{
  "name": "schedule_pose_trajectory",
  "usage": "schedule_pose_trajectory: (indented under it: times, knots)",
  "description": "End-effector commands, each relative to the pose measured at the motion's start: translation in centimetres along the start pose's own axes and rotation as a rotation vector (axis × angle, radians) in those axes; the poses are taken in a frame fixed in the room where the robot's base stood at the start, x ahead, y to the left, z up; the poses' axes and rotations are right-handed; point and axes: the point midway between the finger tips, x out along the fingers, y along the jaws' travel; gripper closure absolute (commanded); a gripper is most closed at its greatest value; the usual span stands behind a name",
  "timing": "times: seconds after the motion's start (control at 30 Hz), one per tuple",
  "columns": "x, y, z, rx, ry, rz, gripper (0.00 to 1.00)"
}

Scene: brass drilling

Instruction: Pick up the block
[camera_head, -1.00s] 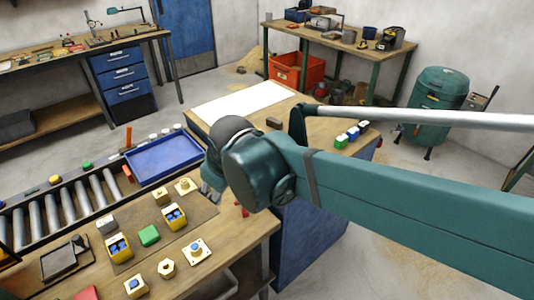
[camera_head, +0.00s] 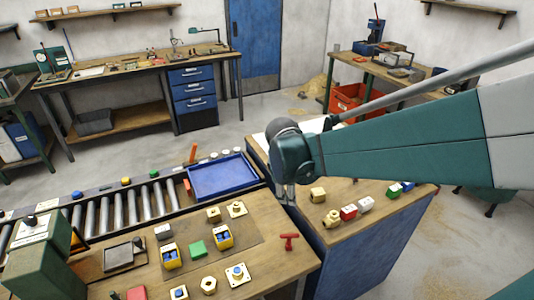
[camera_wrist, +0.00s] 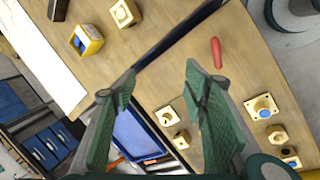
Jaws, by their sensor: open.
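The task does not say which block. My gripper (camera_head: 287,195) hangs above the gap between the benches. In the wrist view my gripper (camera_wrist: 160,75) has its green fingers spread with nothing between them.
A blue tray (camera_head: 222,177) lies behind the front bench, beside the roller conveyor (camera_head: 130,205). A dark gap (camera_wrist: 180,36) separates the bench tops.

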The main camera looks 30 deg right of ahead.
Motion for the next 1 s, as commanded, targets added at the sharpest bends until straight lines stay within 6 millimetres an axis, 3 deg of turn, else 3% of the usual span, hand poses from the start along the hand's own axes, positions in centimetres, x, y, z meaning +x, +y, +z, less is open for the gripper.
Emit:
schedule_pose_trajectory:
  times: [0.53, 1.0]
  knots:
    - [3.8, 5.8, 2.9, -0.302, -0.138, -0.087, 0.56]
    - [7.9, 9.0, 6.0, -0.540, -0.225, -0.195, 0.56]
